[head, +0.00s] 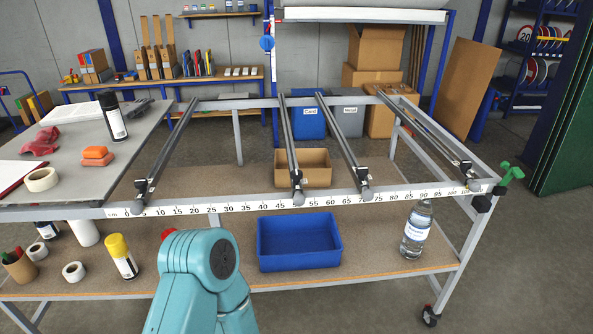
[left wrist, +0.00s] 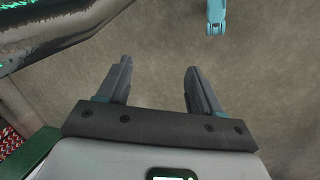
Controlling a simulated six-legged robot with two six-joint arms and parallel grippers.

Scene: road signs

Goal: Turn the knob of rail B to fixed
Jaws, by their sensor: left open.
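Several grey rails run front to back across the table frame, each with a dark clamp and a rounded grey knob at its front end. I cannot read rail letters or knob settings. My left gripper (left wrist: 158,76) is open and empty above bare floor. My right gripper is not in view.
A numbered scale (head: 250,207) runs along the front bar. The lower shelf holds a blue bin (head: 299,262) and a water bottle (head: 417,230). A green clamp (head: 508,173) sits at the right corner.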

